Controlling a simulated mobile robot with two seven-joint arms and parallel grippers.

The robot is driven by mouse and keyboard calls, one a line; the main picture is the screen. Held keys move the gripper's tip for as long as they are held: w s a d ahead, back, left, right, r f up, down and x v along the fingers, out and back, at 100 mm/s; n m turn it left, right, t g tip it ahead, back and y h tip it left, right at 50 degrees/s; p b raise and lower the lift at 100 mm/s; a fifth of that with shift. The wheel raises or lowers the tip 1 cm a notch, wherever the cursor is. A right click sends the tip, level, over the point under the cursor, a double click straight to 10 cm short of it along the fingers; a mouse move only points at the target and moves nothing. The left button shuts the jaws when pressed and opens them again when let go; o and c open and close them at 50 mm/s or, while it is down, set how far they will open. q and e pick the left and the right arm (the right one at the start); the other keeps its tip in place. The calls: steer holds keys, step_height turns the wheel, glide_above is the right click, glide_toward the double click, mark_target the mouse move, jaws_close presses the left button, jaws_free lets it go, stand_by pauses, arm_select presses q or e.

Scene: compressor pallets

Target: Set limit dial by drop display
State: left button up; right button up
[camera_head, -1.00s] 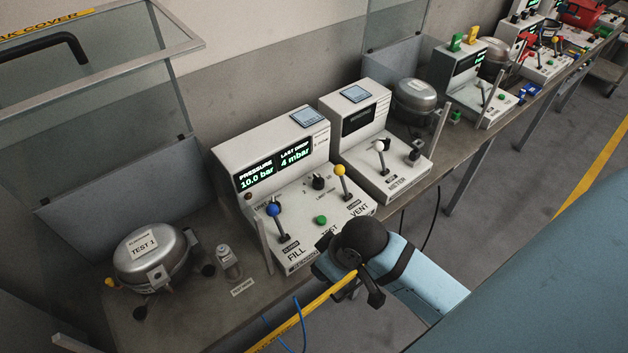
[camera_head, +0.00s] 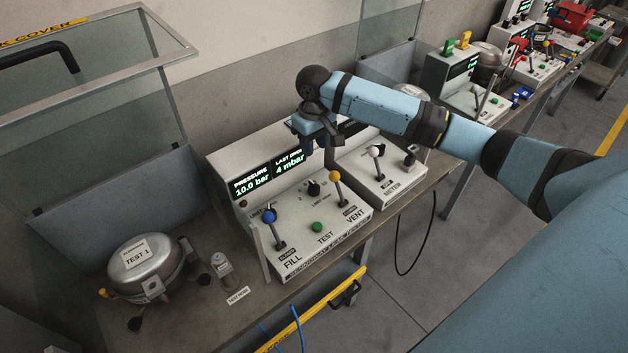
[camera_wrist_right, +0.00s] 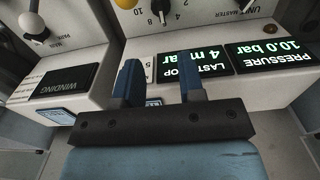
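The black limit dial (camera_head: 314,187) sits on the test panel (camera_head: 295,262), left of the yellow-knobbed vent lever (camera_head: 336,177). The drop display (camera_head: 289,164) reads LAST DROP 4 mbar, beside a pressure display (camera_head: 252,182) reading 10.0 bar. My right gripper (camera_head: 320,152) is above the panel's display housing, apart from the dial. In the right wrist view, its two blue fingers (camera_wrist_right: 161,78) stand apart with nothing between them. There the drop display (camera_wrist_right: 194,65) is upside down, and the dial (camera_wrist_right: 163,14) is partly cut off at the top edge. My left gripper is not in view.
A blue-knobbed lever (camera_head: 270,217) and green button (camera_head: 317,227) are on the same panel. A meter box (camera_head: 385,185) with a white-knobbed lever stands right of it. A compressor (camera_head: 140,268) labelled TEST 1 stands left. A yellow bar (camera_head: 318,315) runs along the bench front.

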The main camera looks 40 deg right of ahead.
mark_target(314, 184)
step_height(314, 184, down, 14)
steer(key=shift+r+p, duration=0.2)
steer(key=shift+p, duration=0.2)
jaws_close()
